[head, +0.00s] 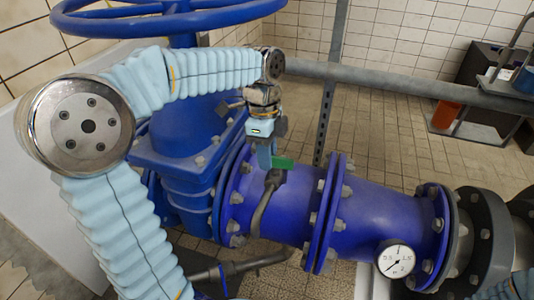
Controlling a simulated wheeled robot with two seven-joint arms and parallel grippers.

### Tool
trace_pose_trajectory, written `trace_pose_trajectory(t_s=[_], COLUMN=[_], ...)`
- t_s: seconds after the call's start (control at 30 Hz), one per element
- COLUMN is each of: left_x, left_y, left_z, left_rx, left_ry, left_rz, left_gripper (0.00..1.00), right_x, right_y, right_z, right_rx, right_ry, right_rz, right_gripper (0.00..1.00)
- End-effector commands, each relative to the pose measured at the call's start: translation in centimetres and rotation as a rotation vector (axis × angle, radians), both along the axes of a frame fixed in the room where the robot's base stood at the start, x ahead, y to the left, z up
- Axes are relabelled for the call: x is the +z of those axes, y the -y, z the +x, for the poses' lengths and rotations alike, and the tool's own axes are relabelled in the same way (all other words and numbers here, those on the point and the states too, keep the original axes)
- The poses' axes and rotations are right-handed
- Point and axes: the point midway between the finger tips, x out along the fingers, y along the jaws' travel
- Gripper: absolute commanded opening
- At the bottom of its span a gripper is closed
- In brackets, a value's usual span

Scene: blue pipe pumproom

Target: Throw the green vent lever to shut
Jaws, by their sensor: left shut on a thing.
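The green vent lever (283,163) sits on a small vent fitting with a bent grey-brown tube (263,205) on the upper side of the blue pipe. The lever's visible part points to the right. My left gripper (266,158) reaches down from above and is shut on the lever near its left end. The gripper hides the lever's pivot end. The far fingers are partly hidden, so their exact contact is hard to see. My right gripper is not in view; only a bit of pale blue sleeve shows at the bottom right corner.
The large blue pipe (370,222) with bolted flanges runs across the middle. A blue handwheel (165,18) stands at the upper left above a valve body. A pressure gauge (397,262) sits at the lower right. A grey rail (400,82) crosses behind, with open tiled floor.

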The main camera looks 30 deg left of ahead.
Motion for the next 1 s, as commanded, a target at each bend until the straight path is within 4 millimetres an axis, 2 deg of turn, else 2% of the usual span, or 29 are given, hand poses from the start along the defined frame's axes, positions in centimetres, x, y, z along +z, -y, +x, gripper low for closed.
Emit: trace_pose_trajectory(t_s=[0.17,0.2,0.3,0.8,1.0], left_x=[0.1,0.1,0.1,0.0,-0.3], left_y=[0.2,0.2,0.2,0.0,0.1], left_z=[0.1,0.1,0.1,0.0,-0.3], left_rx=[-0.001,-0.001,-0.001,0.009,0.162], left_ry=[0.004,0.004,0.004,0.001,-0.001], left_rz=[-0.003,-0.003,-0.002,0.0,0.015], left_gripper=[0.0,0.25,0.38,0.38,0.38], right_x=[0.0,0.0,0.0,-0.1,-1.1], right_y=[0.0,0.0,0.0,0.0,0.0], right_z=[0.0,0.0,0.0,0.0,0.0], right_rx=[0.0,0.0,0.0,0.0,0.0], right_ry=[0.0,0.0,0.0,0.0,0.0], right_rz=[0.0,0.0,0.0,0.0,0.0], right_gripper=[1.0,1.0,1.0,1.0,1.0])
